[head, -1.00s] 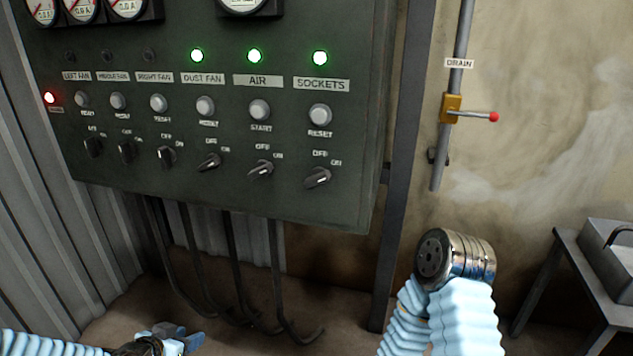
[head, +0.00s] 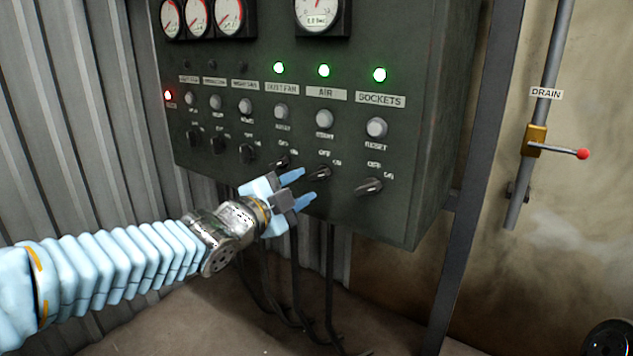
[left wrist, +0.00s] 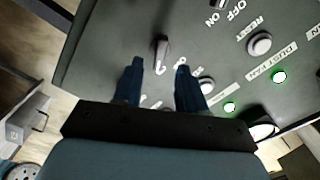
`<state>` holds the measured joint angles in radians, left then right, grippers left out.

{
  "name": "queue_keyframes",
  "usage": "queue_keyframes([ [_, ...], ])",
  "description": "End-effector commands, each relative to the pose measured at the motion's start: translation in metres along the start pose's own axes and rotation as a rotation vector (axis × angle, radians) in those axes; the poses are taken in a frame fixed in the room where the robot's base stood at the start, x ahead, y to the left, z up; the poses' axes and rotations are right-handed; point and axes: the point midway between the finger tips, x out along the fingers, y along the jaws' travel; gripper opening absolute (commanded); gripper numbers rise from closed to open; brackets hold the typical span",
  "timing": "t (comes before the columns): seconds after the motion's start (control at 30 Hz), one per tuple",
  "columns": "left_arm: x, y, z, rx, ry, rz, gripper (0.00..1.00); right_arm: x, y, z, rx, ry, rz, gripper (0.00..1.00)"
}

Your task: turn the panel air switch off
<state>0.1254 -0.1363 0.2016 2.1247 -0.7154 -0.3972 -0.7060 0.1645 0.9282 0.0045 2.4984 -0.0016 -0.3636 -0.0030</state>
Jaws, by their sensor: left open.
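The air switch (head: 318,173) is a dark rotary knob under the AIR label (head: 327,94) on the grey-green panel. Its handle is tilted, the right end higher toward the ON mark. The green lamp (head: 323,70) above it is lit. My left gripper (head: 305,185) is open and empty, its blue fingertips just below and left of the air switch; contact cannot be told. In the left wrist view a knob (left wrist: 161,50), seemingly the air switch, stands beyond the gap between the open fingers (left wrist: 158,82). My right gripper is not in view.
The dust fan switch (head: 279,162) is close to the left, near the upper finger. The sockets switch (head: 368,187) is to the right. Grey push buttons sit above the switches. Pipes (head: 329,270) hang below the panel. A drain valve (head: 537,140) is on the right wall.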

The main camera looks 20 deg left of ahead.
Motion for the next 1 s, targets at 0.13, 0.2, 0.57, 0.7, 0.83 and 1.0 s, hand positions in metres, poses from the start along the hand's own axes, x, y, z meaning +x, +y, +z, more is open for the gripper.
queue_keyframes([
  [0.13, 0.03, 0.001, 0.001, -0.004, 0.0, 0.001, 0.4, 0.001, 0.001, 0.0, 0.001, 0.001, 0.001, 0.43],
  [0.2, 0.04, 0.0, 0.0, -0.003, 0.0, 0.001, 0.4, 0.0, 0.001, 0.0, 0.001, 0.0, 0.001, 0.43],
  [0.57, 0.054, 0.0, 0.0, -0.001, -0.001, 0.0, 0.4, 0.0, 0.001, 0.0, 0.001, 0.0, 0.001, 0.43],
  [0.7, 0.054, 0.0, 0.0, -0.001, -0.001, 0.0, 0.34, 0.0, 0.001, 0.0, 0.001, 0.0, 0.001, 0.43],
  [0.83, 0.054, 0.0, 0.0, -0.001, -0.001, 0.0, 0.14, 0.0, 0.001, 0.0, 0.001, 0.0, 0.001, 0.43],
  [1.0, 0.054, 0.0, 0.0, -0.003, -0.001, 0.001, 0.01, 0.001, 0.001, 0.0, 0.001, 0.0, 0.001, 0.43],
])
